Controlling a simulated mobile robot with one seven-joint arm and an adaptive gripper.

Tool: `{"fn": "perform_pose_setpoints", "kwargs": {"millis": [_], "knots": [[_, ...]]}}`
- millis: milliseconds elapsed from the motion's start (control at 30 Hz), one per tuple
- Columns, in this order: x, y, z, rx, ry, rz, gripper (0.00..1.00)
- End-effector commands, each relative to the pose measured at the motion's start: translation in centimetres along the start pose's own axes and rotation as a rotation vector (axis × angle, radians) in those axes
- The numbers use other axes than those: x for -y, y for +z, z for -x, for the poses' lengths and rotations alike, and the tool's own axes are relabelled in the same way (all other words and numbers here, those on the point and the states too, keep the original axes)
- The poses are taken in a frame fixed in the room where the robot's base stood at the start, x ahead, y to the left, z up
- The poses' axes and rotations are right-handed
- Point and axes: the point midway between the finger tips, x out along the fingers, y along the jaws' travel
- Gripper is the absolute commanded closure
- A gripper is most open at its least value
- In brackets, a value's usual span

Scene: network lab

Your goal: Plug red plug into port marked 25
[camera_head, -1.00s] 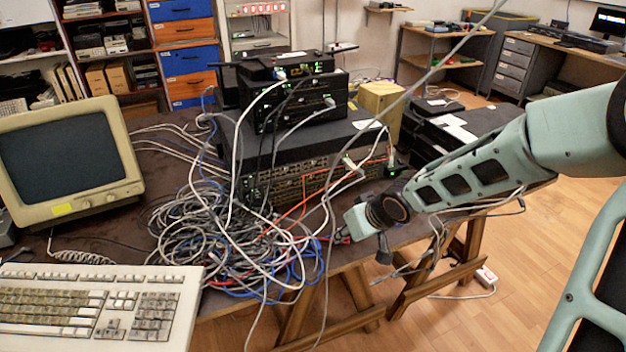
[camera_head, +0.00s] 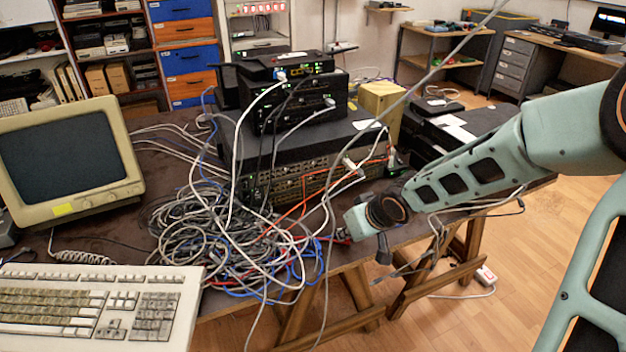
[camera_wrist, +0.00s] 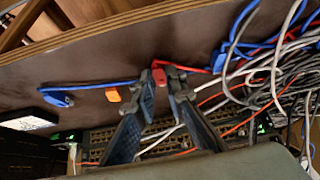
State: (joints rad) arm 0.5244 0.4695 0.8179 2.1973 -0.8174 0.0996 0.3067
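The red plug (camera_wrist: 159,76) lies at the table's front edge, between the tips of my gripper (camera_wrist: 163,76) in the wrist view. A fingertip is on each side of it. I cannot tell whether they press on it. Its red cable runs off to the right behind the right fingertip. In the head view my gripper (camera_head: 345,232) is low over the table's front edge, right of the cable heap, and largely hides the plug. The large rack switch (camera_head: 300,180) with rows of ports stands behind; it also shows in the wrist view (camera_wrist: 100,140). Port number 25 is not readable.
A tangled cable heap (camera_head: 225,230) covers the table left of my gripper. An orange plug (camera_wrist: 113,95) and a blue plug (camera_wrist: 60,99) lie nearby. Loose grey cables hang across the switch front. A monitor (camera_head: 65,160) and keyboard (camera_head: 100,305) stand at left.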

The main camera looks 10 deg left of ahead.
Motion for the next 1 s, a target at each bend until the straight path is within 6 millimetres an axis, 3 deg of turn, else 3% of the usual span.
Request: {"fn": "perform_pose_setpoints", "kwargs": {"millis": [400, 1000], "knots": [[0.0, -0.1, 0.1, 0.0, 0.0, 0.0, 1.0], [0.0, -1.7, 2.6, 0.0, 0.0, 0.0, 1.0]]}}
